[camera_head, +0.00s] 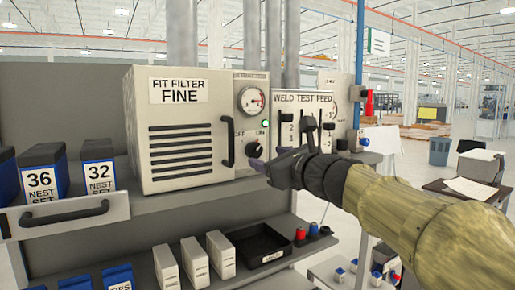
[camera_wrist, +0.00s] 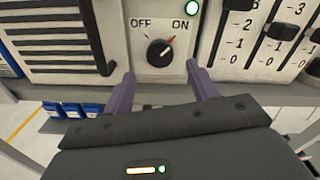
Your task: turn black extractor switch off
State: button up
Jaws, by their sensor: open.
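The black extractor switch (camera_wrist: 160,52) is a round knob between the OFF and ON labels in the wrist view. Its red-tipped pointer aims up and right, toward ON. In the head view the knob (camera_head: 254,151) shows low on the front of the white extractor box (camera_head: 185,180), just left of my gripper. My gripper (camera_head: 266,160) is open. In the wrist view its two purple fingers (camera_wrist: 162,82) stand apart below the knob, one to each side, with nothing between them. Whether they touch the panel I cannot tell. A green light (camera_wrist: 193,8) is lit above ON.
The WELD TEST FEED panel (camera_head: 302,98) with sliders stands right of the box. A black handle (camera_head: 228,141) juts out left of the knob. A lower shelf holds white boxes (camera_head: 194,262) and a black tray (camera_head: 262,244). A drawer (camera_head: 75,215) sticks out at left.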

aim_at(256, 153)
jog(key=p+x, duration=0.1)
jog(key=x, duration=0.4)
jog(key=shift+w+a+p, duration=0.15)
jog(key=shift+w+p, duration=0.1)
jog(key=shift+p, duration=0.05)
jog(key=shift+s, duration=0.1)
jog(key=c, duration=1)
